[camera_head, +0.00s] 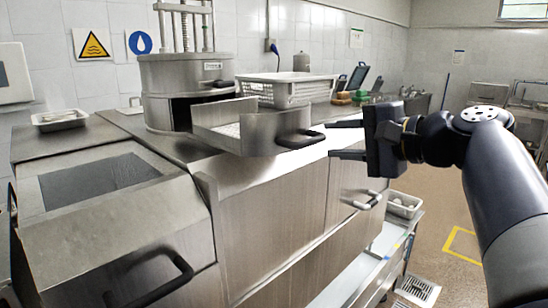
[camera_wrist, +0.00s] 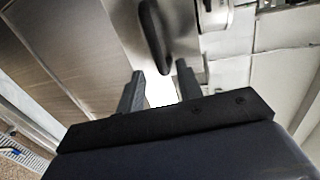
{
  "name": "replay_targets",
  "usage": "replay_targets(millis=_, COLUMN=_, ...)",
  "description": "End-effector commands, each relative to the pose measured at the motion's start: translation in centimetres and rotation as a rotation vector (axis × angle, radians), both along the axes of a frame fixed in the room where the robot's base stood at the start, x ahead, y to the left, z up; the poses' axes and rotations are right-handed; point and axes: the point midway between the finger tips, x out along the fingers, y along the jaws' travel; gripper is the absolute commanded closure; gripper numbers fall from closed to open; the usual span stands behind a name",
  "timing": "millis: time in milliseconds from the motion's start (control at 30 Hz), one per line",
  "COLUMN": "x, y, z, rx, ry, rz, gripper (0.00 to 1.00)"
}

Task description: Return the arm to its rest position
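My gripper (camera_head: 345,140) is at the right of the drawer-like metal tray in the head view, in front of the steel counter. Its two dark fingers point left and stand apart with nothing between them. The wrist view also shows the open fingers of my gripper (camera_wrist: 160,85). The black handle (camera_head: 300,139) of the metal tray (camera_head: 230,127) is just left of the fingertips. In the wrist view the black handle (camera_wrist: 154,35) lies beyond the fingers; I cannot tell whether they touch. My arm reaches in from the lower right.
A white perforated basket (camera_head: 286,92) sits behind the metal tray. A steel press (camera_head: 185,80) stands behind to the left. The counter front (camera_head: 275,205) has a protruding handle (camera_head: 362,200). A lower shelf (camera_head: 375,260) sticks out below. Floor at right (camera_head: 450,215) is open.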

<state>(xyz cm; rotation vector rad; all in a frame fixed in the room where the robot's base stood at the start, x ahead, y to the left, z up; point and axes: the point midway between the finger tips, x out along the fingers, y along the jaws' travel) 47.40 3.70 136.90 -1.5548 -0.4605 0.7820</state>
Motion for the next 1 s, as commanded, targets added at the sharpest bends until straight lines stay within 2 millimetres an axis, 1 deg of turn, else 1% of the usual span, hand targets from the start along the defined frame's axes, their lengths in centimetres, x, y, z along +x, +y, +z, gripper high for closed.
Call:
replay_targets(millis=33, x=-0.4, y=-0.6, z=0.1, rx=0.000, ry=-0.001, rz=-0.005, gripper=0.66)
replay_targets(millis=400, x=-3.9, y=-4.1, z=1.1, rx=-0.001, ry=0.001, rz=-0.006, gripper=0.66)
replay_targets(millis=700, x=-6.3, y=-6.5, z=1.9, rx=-0.002, ry=0.000, rz=-0.006, gripper=0.66)
replay_targets(millis=1000, x=-3.8, y=-3.7, z=1.1, rx=0.000, ry=0.003, rz=0.005, gripper=0.66)
